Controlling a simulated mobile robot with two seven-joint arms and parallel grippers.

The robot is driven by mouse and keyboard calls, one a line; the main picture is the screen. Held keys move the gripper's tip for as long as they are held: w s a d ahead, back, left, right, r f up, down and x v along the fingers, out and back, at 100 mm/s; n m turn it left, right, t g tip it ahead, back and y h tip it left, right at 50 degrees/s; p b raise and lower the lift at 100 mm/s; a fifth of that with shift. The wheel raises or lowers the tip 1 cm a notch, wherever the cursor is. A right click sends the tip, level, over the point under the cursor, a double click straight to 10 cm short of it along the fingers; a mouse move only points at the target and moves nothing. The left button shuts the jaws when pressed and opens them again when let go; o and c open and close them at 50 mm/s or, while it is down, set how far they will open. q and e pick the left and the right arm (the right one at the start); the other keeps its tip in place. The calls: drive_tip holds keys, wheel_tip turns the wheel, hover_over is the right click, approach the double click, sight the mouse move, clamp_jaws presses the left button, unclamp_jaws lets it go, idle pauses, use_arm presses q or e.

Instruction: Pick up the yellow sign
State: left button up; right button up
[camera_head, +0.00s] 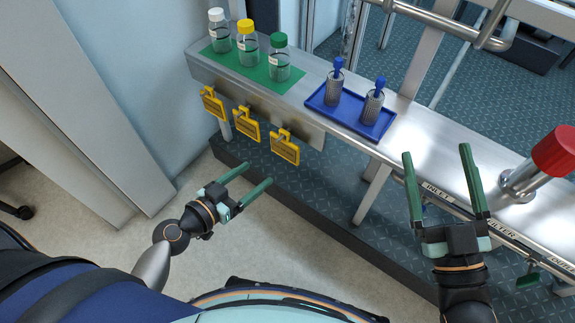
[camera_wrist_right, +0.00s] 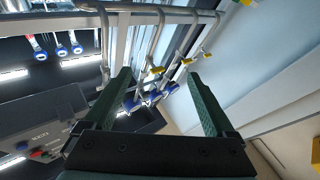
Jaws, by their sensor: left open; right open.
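Three yellow signs hang in a row on the front edge of the steel bench in the head view: a left one (camera_head: 212,103), a middle one (camera_head: 246,125) and a right one (camera_head: 286,149). Each has a hook-like top and a dark-marked face. My left gripper (camera_head: 257,175) is open and empty, below and slightly left of the right sign, apart from it. My right gripper (camera_head: 437,151) is open and empty, over the bench front to the right, far from the signs. Its two green fingers also show in the right wrist view (camera_wrist_right: 158,80).
The bench (camera_head: 325,72) bears a green mat (camera_head: 222,62) with three capped bottles (camera_head: 246,50). A blue tray (camera_head: 346,118) holds two metal cylinders with blue tops (camera_head: 335,88). A red-capped fitting (camera_head: 553,150) stands at right. Floor before the signs is clear.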

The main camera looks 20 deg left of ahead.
use_arm(q)
wheel_tip(320, 180, down, 4)
drive_tip(key=w+a+t+b, duration=0.2)
drive_tip(key=t+b, duration=0.1)
drive_tip(key=b, duration=0.5)
drive_tip(key=p, duration=0.2)
approach(285, 145)
wheel_tip(285, 145, up, 3)
drive_tip(key=w, duration=0.2)
drive_tip(key=shift+p+x, duration=1.15)
drive_tip(key=shift+x, duration=2.05)
drive_tip(key=shift+f, duration=0.2)
use_arm(e)
drive_tip(key=s+r+n+t+y, duration=0.1)
drive_tip(key=s+r+n+y, duration=0.3)
drive_tip(key=s+r+y, duration=0.1)
drive_tip(key=shift+s+a+r+t+y, duration=0.3)
drive_tip(key=shift+s+a+r+y, duration=0.15)
drive_tip(key=shift+y, duration=0.35)
use_arm(q)
clamp_jaws()
